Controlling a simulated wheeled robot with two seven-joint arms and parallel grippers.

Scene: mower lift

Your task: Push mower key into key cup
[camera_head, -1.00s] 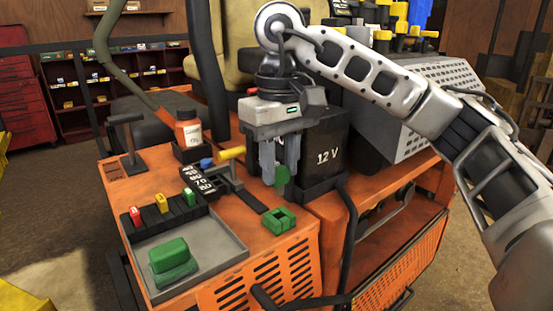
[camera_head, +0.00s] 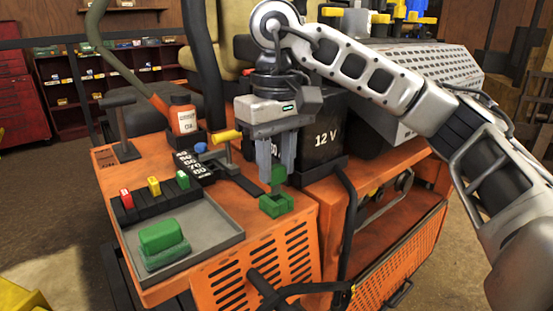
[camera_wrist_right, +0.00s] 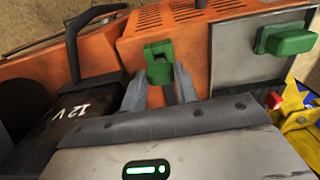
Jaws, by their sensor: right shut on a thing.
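My right gripper (camera_head: 279,175) is shut on a small green mower key (camera_head: 278,174), which hangs upright between the fingertips. The green key cup (camera_head: 276,204) is a square open holder on the orange mower deck. The key is just above the back part of the cup; I cannot tell whether its lower end touches or enters it. In the right wrist view the key (camera_wrist_right: 160,74) is between the two fingers, with the cup (camera_wrist_right: 157,49) just beyond it and partly hidden. My left gripper is not in view.
A grey tray (camera_head: 205,237) with a green block (camera_head: 163,238) lies left of the cup. A black 12 V battery (camera_head: 325,135) stands behind and right of the gripper. Dark bars (camera_head: 290,290) cross the mower's front.

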